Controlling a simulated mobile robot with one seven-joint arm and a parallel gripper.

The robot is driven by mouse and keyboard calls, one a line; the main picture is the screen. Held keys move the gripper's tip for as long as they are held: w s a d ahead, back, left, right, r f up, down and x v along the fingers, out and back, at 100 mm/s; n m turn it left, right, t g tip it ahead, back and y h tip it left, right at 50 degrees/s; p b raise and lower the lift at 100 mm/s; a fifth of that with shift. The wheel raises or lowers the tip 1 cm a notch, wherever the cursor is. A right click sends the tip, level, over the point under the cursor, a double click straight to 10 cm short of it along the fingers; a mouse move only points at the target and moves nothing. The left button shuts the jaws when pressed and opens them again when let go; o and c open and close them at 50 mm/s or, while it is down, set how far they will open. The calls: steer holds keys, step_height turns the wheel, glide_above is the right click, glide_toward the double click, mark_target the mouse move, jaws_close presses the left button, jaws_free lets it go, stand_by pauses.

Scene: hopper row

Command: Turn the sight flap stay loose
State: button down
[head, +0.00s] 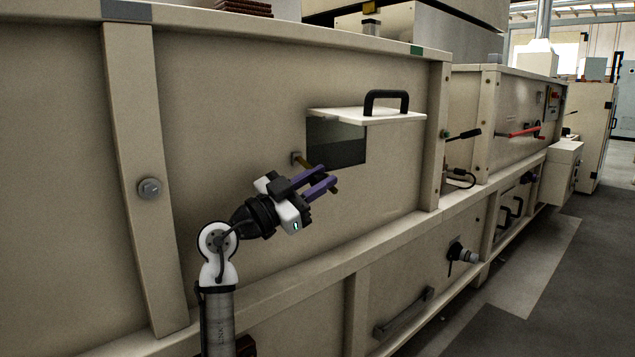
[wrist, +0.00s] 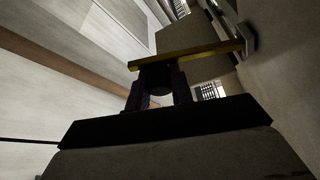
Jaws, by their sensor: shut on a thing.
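The sight flap (head: 380,116) is a pale panel with a black handle. It stands raised, sticking out from the top edge of a dark rectangular opening in the hopper wall. The stay is a yellow-brass bar; its end (head: 298,158) shows by the opening's lower left corner. In the wrist view the stay (wrist: 205,52) lies across, just beyond my fingertips. My gripper (head: 328,175) has purple fingers and is shut on the stay, below the opening. In the wrist view my gripper (wrist: 160,80) has a dark round part between its fingers. The fingers partly hide the stay.
The beige hopper wall (head: 250,90) stands close behind my gripper, with an upright rib (head: 145,240) at left and a ledge (head: 330,255) below. A black lever (head: 465,134) sticks out at right. The floor (head: 520,285) at right is clear.

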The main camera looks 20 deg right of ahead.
steer(key=c, duration=1.2)
jaws_free()
steer(key=shift+c, duration=0.2)
step_height(320, 180, up, 20)
steer(key=p, duration=0.5)
